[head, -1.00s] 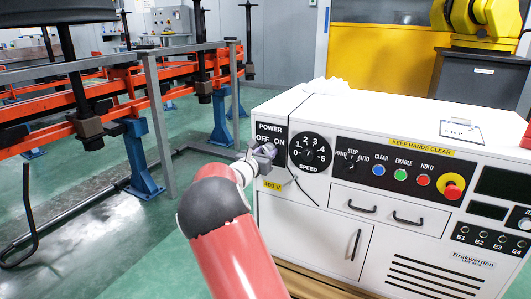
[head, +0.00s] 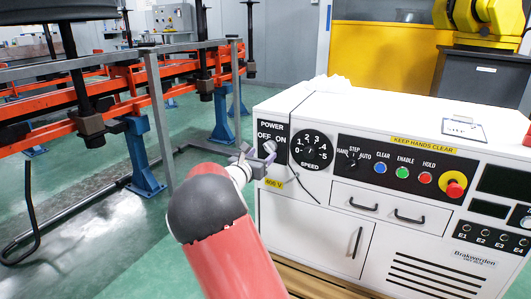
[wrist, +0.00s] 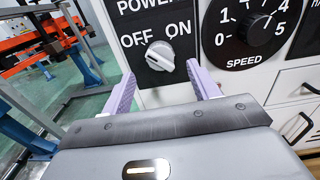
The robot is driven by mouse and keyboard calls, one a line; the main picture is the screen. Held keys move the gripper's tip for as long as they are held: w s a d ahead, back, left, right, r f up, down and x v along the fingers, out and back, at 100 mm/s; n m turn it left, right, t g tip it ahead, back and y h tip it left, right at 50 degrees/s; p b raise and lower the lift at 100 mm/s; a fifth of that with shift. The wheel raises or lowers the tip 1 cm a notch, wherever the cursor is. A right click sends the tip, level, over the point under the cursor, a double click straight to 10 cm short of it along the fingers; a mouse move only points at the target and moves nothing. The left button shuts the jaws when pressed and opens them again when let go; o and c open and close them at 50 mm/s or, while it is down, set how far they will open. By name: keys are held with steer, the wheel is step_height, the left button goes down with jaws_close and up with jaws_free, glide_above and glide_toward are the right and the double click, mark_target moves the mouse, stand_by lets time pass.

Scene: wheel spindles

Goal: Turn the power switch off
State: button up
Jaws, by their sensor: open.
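The power switch is a pale grey rotary knob (wrist: 160,56) on a black plate (wrist: 153,20) lettered POWER, OFF on the left and ON on the right. Its grip looks slanted in the wrist view; I cannot tell for certain which word it marks. My gripper (wrist: 161,70) is open, with one purple finger left of the knob and the other right of it. The fingertips look close to the panel, and I see no clear contact.
A speed dial (head: 311,150) sits just right of the power plate on the white cabinet (head: 320,235). Further right are coloured buttons and a red emergency stop (head: 454,187). A yellow 400 V label (head: 274,183) is below. An orange rail frame (head: 120,80) stands at the left.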

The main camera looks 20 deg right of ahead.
steer(key=shift+v, duration=1.65)
